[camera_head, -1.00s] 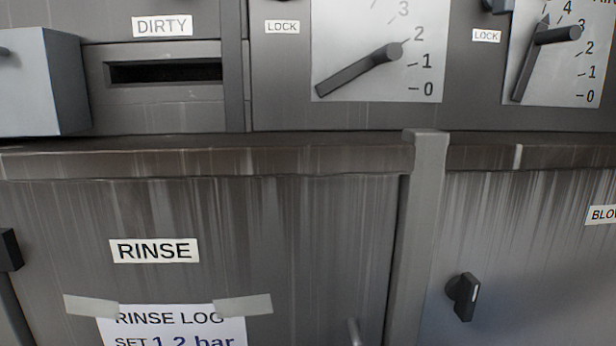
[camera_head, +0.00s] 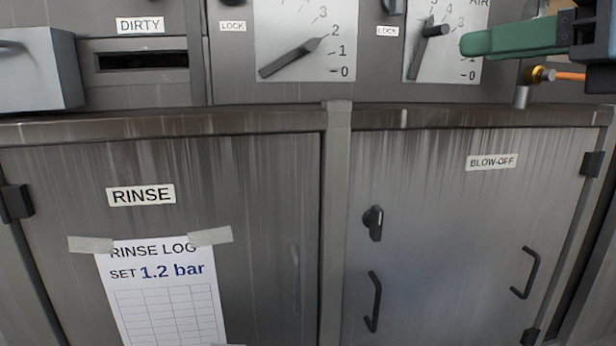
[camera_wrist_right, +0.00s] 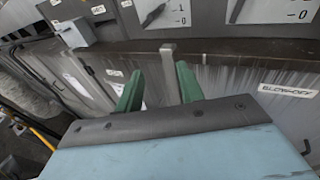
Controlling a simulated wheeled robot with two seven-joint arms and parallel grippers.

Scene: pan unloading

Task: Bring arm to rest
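My right gripper (camera_head: 480,42) comes in from the right edge of the head view, in front of the right dial panel. Its green fingers point left. In the right wrist view, the two green fingers of the right gripper (camera_wrist_right: 158,86) stand apart with nothing between them, so it is open and empty. The centre post and the cabinet fronts show beyond the fingers, and they look clear of any contact. My left gripper is in neither view.
A RINSE door (camera_head: 240,210) with a taped log sheet (camera_head: 165,300) is at left. A BLOW-OFF door (camera_head: 450,230) has black handles and a latch (camera_head: 373,222). Above the ledge (camera_head: 180,122) are two dials, a DIRTY slot and a protruding grey box (camera_head: 40,70). A brass fitting (camera_head: 541,74) is at right.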

